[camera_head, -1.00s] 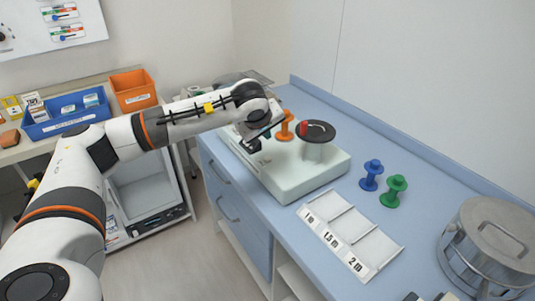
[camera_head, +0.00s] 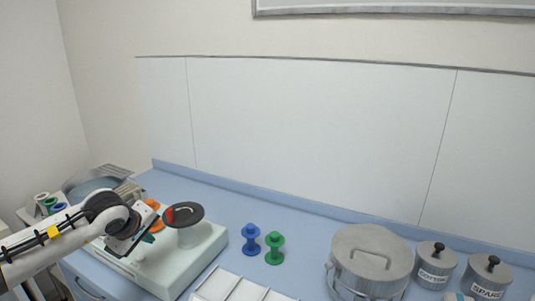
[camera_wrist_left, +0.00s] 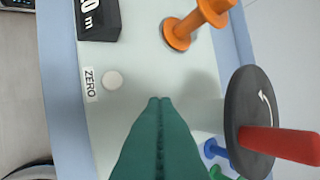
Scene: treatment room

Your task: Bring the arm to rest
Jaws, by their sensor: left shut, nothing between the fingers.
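My left arm comes in from the left in the head view, and its gripper (camera_head: 142,248) is over the pale green device (camera_head: 205,245) on the blue counter. In the left wrist view the teal fingers (camera_wrist_left: 160,135) are pressed together and empty, above the device's top. Close by are a round button marked ZERO (camera_wrist_left: 113,80), an orange spool (camera_wrist_left: 182,30) and a dark disc (camera_wrist_left: 245,115) with a red handle (camera_wrist_left: 285,144). The disc also shows in the head view (camera_head: 185,212). My right gripper is not in view.
A blue spool (camera_head: 251,238) and a green spool (camera_head: 274,247) stand right of the device. A white tray (camera_head: 240,290) lies in front. A lidded steel pot (camera_head: 370,260) and two canisters (camera_head: 436,262) stand at the right. The wall closes off the back.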

